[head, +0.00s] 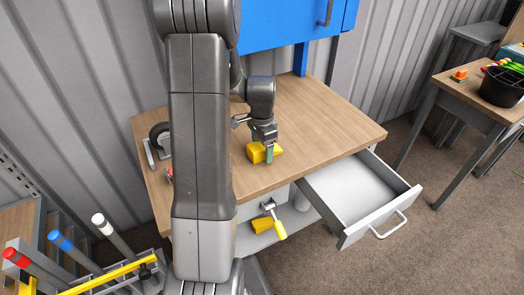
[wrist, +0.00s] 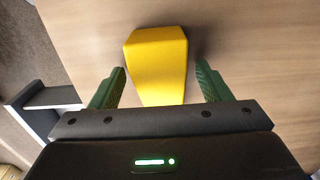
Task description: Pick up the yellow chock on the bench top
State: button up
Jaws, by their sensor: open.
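The yellow chock (head: 256,153) sits on the wooden bench top (head: 310,120), near its front edge. In the wrist view the chock (wrist: 157,62) lies between and partly beyond the two green fingers. My gripper (wrist: 160,85) is open, with one finger on each side of the chock and a visible gap on both sides. In the head view my gripper (head: 268,150) is right at the chock and hides part of it. I cannot tell how far the fingertips are above the bench top.
An open, empty grey drawer (head: 355,190) juts out at the bench's front right. A second yellow piece (head: 262,226) and a yellow-handled tool (head: 278,225) are below the bench top. A blue cabinet (head: 290,22) hangs above. A side table with a black pot (head: 502,87) stands at right.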

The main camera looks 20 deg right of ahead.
jog(key=shift+f, duration=0.1)
jog(key=shift+c, duration=0.2)
jog(key=c, duration=1.2)
